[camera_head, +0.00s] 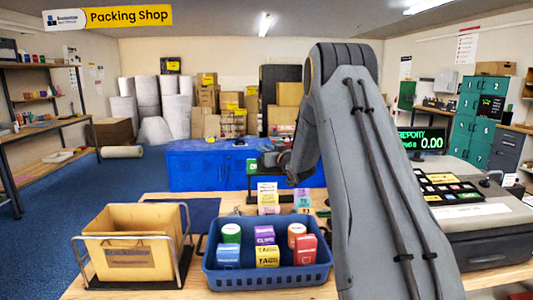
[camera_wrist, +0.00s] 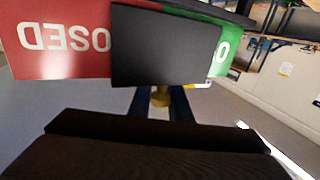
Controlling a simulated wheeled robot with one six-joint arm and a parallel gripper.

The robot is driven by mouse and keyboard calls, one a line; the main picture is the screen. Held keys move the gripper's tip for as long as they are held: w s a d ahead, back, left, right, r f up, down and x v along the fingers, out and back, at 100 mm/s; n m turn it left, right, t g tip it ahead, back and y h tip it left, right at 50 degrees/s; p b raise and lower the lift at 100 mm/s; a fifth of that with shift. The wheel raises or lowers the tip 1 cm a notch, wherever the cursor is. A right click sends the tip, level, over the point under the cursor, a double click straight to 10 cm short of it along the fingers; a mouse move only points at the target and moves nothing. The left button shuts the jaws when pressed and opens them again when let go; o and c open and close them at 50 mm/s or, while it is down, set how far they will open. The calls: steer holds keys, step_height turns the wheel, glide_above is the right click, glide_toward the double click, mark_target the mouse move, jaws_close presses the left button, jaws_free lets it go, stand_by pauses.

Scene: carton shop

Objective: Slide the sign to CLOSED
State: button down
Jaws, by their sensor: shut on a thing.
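The sign shows upside down in the wrist view, with a red part (camera_wrist: 60,45) at left reading "OSED" and a green part (camera_wrist: 226,48) at right with an "O". A dark slider plate (camera_wrist: 165,48) covers the middle, hiding the rest of both words. My gripper (camera_wrist: 162,99) is shut on a small brass-coloured knob (camera_wrist: 161,97) below the plate. In the head view my gripper (camera_head: 284,163) is small and dark, beside a green bit of the sign (camera_head: 252,168). My arm hides what lies to the right of it there.
A blue crate (camera_head: 225,280) of small boxes and tubs stands on the bench in front, with an open carton in a frame (camera_head: 180,240) left of it. A blue cabinet (camera_head: 195,170) is behind. A till (camera_head: 480,225) stands at right.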

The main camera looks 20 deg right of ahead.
steer(key=shift+w+a+r+b, duration=0.1)
steer(key=shift+w+a+b, duration=0.15)
steer(key=shift+a, duration=0.4)
steer(key=shift+w+a+f+b, duration=0.15)
steer(key=shift+w+a, duration=0.1)
steer(key=shift+a, duration=0.4)
steer(key=shift+w+a+r+b, duration=0.15)
steer(key=shift+w+a+b, duration=0.1)
steer(key=shift+a, duration=0.4)
steer(key=c, duration=1.7)
jaws_free()
steer(key=shift+a, duration=0.25)
steer(key=shift+o, duration=0.2)
steer(key=shift+d, duration=0.1)
steer(key=shift+d, duration=0.1)
steer(key=s+b, duration=0.2)
steer(key=s, duration=0.5)
steer(key=shift+s, duration=0.4)
